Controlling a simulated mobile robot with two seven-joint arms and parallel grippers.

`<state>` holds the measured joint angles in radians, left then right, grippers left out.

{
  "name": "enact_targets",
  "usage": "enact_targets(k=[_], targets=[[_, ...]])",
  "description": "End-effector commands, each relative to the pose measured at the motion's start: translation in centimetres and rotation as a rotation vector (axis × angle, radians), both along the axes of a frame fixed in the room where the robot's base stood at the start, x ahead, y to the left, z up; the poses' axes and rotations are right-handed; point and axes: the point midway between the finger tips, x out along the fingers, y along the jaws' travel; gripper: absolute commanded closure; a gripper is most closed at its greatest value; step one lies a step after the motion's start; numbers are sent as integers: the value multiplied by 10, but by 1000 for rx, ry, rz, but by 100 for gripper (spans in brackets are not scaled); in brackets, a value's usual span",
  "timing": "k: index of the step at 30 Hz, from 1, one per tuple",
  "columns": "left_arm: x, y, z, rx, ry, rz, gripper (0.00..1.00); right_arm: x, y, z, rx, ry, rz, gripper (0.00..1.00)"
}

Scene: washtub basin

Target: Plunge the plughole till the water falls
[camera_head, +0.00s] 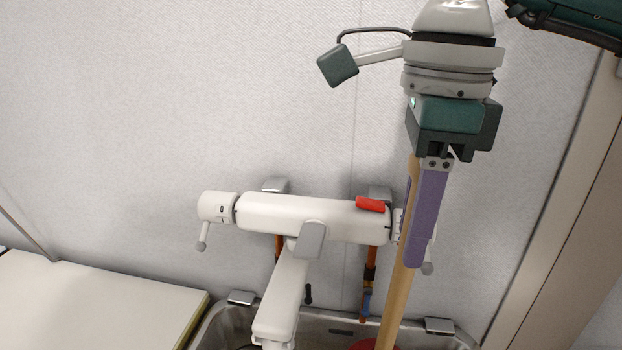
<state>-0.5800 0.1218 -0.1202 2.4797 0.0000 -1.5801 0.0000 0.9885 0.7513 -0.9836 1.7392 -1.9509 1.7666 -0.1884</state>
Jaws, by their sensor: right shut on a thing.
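My right gripper (428,200) comes down from the top right, its purple finger against a long wooden handle. It is shut on the plunger handle (400,285), which runs down, slightly tilted, into the metal basin (458,341). A bit of red (376,344) shows at the handle's lower end at the picture's bottom edge; it looks like the plunger's cup, mostly cut off. The plughole and any water are out of view. My left gripper is not in view.
A white tap body (290,215) with a red tab (370,204) is on the wall, its spout (280,300) reaching over the basin just left of the handle. A pale counter (90,300) lies at left. A beige post (560,210) stands at right.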

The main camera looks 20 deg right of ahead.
Motion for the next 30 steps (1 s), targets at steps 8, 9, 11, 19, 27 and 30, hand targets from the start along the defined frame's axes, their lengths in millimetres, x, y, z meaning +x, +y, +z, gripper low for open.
enact_targets(k=[8, 9, 11, 19, 27, 30], targets=[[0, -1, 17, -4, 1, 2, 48, -2, -12, -8, -13, 14, -451, 100], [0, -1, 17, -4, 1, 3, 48, -2, -13, -9, -15, 13, -490, 100], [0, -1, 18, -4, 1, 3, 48, -3, -15, -11, -17, 14, -536, 100], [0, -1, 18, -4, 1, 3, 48, -3, -16, -13, -18, 13, -583, 100], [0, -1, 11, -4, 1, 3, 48, -3, -16, -17, -19, 11, -576, 100], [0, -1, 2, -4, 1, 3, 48, -3, -16, -27, -19, 13, -576, 100]])
